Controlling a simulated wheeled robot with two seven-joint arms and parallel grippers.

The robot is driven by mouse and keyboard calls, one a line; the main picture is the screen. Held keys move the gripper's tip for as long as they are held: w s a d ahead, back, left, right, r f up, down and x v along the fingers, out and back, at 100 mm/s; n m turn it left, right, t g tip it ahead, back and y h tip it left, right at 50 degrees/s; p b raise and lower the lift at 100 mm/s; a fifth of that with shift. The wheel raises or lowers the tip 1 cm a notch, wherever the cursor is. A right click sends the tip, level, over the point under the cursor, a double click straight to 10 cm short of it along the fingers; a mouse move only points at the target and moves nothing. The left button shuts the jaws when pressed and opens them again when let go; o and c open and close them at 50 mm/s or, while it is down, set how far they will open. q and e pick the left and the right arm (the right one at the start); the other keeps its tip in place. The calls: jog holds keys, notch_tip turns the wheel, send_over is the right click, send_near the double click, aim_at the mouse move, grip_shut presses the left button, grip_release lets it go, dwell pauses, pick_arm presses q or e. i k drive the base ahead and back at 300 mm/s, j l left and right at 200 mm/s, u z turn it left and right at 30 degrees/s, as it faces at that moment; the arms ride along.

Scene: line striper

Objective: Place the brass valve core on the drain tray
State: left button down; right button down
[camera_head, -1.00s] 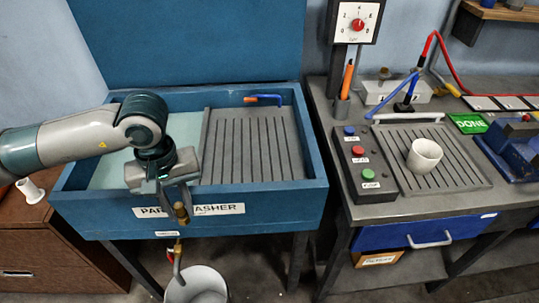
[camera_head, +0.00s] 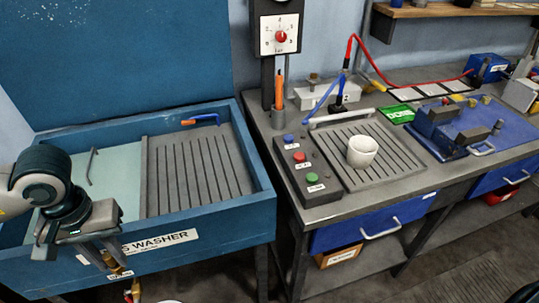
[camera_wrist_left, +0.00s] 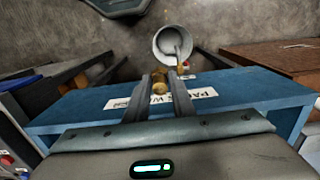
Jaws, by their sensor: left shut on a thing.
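My left gripper (camera_head: 112,262) is shut on the brass valve core (camera_head: 118,271), in front of the parts washer's front wall at lower left. In the left wrist view the core (camera_wrist_left: 162,82) shows as a small golden piece between the fingers (camera_wrist_left: 160,88). A grey ribbed tray with a raised handle bar (camera_head: 348,176) lies on the workbench, with a white cup (camera_head: 362,152) standing on it. Another grey ribbed draining surface (camera_head: 200,178) is inside the washer. I cannot tell by label which is the drain tray. My right gripper is not in view.
The blue washer (camera_head: 262,190) has raised walls. A button box (camera_head: 306,172) and a green DONE sign (camera_head: 396,115) flank the bench tray. A blue fixture (camera_head: 450,130) is farther right. A bucket (camera_wrist_left: 173,42) stands below the washer.

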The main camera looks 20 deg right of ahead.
aim_at(373, 135)
jog(key=l+z, duration=0.2)
jog(key=l, duration=0.9)
jog(key=l+z, duration=0.2)
jog(key=l, duration=0.4)
jog(key=i+l+z, duration=0.15)
jog(key=l, duration=0.45)
jog(key=i+l+z, duration=0.25)
jog(key=i, duration=0.15)
jog(key=i+j, duration=0.15)
jog(key=i, duration=0.25)
jog(key=z, duration=0.05)
